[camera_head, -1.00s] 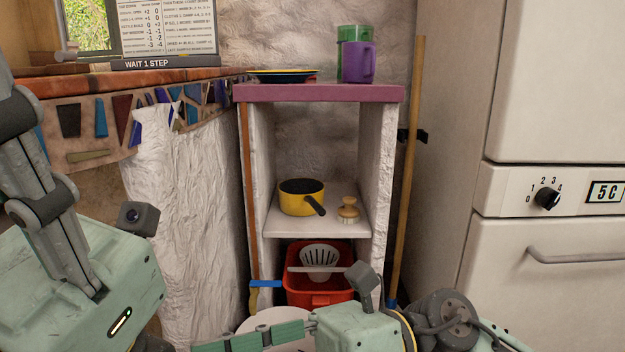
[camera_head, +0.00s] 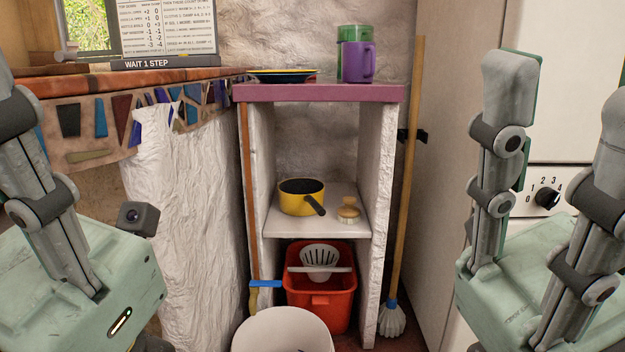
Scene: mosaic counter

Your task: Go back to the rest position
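My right gripper (camera_head: 566,100) is at the right edge, pointing up in front of the white cooker. Its two fingers are apart with nothing between them, so it is open. My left gripper (camera_head: 40,190) is at the left edge, in front of the mosaic counter. Only one grey finger and part of its green body show; the other finger is out of the picture, so its opening cannot be judged. No held thing is visible in it.
A mop (camera_head: 405,180) leans right. The middle is free of my arms.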

